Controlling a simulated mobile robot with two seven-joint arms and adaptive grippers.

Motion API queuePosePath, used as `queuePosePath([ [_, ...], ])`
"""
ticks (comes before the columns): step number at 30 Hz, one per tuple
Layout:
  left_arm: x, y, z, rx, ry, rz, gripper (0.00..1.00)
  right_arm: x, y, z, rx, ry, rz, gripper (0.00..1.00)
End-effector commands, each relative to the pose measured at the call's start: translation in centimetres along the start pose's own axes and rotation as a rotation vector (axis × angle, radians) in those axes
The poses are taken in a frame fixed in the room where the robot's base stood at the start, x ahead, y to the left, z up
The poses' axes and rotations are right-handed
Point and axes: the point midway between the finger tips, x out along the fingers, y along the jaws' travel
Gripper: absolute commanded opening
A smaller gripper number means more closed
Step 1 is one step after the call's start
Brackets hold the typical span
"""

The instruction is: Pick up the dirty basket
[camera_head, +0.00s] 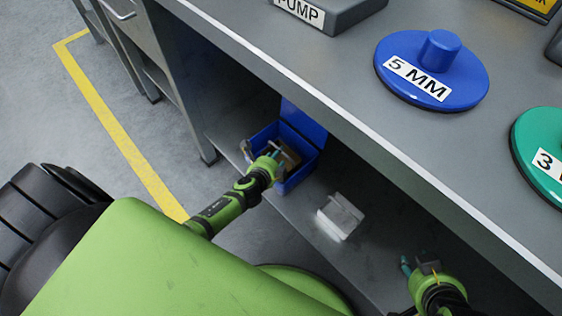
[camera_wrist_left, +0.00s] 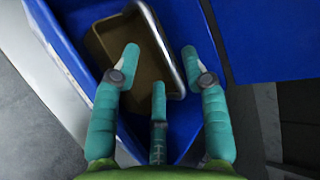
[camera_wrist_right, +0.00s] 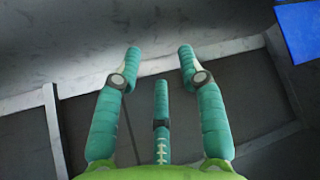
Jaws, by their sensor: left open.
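A brown, dirty-looking basket (camera_wrist_left: 128,55) with a pale metal rim sits inside a blue bin (camera_head: 307,172). In the head view the basket (camera_head: 290,160) is partly hidden by my left gripper (camera_head: 274,154). My left gripper is open, with its fingers (camera_wrist_left: 160,75) spread over the basket in the left wrist view; I cannot tell whether they touch it. My right gripper (camera_head: 411,264) is away to the right, near the lower shelf. Its fingers (camera_wrist_right: 160,70) are apart with nothing between them.
A pale, clean-looking basket (camera_head: 340,217) stands on the lower shelf (camera_head: 300,222) right of the bin. The grey worktop (camera_head: 330,60) overhangs the shelf. On it are a blue "5 MM" disc (camera_head: 455,75), a green disc (camera_head: 540,150) and a "PUMP" block (camera_head: 335,15).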

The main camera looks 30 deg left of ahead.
Motion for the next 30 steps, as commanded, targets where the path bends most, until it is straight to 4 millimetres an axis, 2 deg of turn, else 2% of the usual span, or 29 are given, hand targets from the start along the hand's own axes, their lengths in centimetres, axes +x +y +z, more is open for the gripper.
queuePosePath([
  [6,1.3,0.0,0.0,0.001,0.0,-0.001,0.45,0.1,-0.8,-4.7,-0.019,0.232,-0.01,0.4],
  [12,2.1,0.0,0.0,0.0,0.0,-0.001,0.45,-0.7,-1.5,-8.0,-0.03,0.393,-0.02,0.4],
  [16,2.3,-0.1,0.0,0.0,0.0,-0.001,0.45,-1.0,-1.7,-8.8,-0.033,0.435,-0.022,0.4],
  [23,2.3,-0.1,0.0,0.0,0.0,-0.001,0.45,-1.1,-1.7,-8.9,-0.033,0.44,-0.022,0.4],
  [26,2.3,-0.1,0.0,0.0,0.0,-0.001,0.09,-1.1,-1.7,-8.9,-0.033,0.439,-0.022,0.4],
  [27,2.3,-0.1,0.0,0.0,0.0,-0.001,0.0,-1.1,-1.7,-8.9,-0.033,0.439,-0.022,0.4],
  [30,2.3,-0.1,0.0,0.0,0.0,-0.001,0.0,-1.1,-1.7,-8.9,-0.033,0.439,-0.022,0.4],
])
